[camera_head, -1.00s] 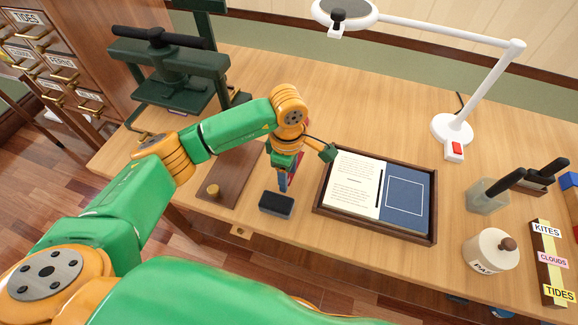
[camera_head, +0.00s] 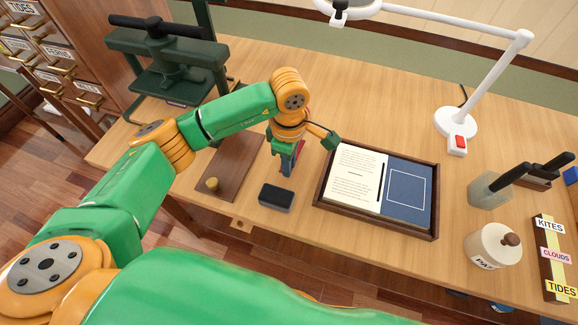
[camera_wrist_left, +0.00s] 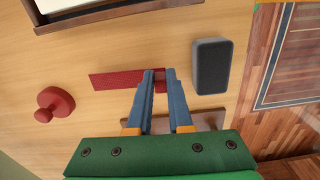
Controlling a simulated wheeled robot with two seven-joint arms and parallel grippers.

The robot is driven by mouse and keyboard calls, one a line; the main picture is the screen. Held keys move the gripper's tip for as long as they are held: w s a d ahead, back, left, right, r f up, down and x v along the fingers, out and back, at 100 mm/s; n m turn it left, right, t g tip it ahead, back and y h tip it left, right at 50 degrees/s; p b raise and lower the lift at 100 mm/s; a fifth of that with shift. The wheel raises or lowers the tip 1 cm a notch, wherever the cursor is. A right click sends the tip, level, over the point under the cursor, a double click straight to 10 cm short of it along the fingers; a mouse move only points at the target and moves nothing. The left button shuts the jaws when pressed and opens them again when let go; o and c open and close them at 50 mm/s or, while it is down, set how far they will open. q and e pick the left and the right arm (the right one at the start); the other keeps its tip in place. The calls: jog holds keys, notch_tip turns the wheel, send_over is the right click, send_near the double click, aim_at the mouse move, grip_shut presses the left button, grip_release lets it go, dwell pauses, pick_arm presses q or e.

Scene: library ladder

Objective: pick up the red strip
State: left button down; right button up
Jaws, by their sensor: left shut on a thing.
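The red strip (camera_wrist_left: 115,80) is flat and narrow in the left wrist view. One end lies between the fingers of my left gripper (camera_wrist_left: 161,74), and the rest sticks out to the left. My left gripper is shut on it. In the head view, the same gripper (camera_head: 287,172) is over the desk between the brown board and the framed tray, with a little red showing beside it. I cannot tell how far the strip is above the desk. My right gripper is not in view.
A dark block (camera_head: 276,197) stands close to the gripper. A tray (camera_head: 322,197) with a page and a blue panel is to the right. A brown board (camera_head: 231,171) lies left. A red knobbed object (camera_wrist_left: 55,104) is nearby. A lamp (camera_head: 456,122) and jar (camera_head: 491,248) stand farther right.

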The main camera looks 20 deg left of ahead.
pick_arm(q)
jog(key=s+r+b, duration=0.1)
jog(key=s+r, duration=1)
jog(key=s, duration=0.3)
jog(key=shift+d, duration=0.2)
jog(key=shift+r, duration=0.1)
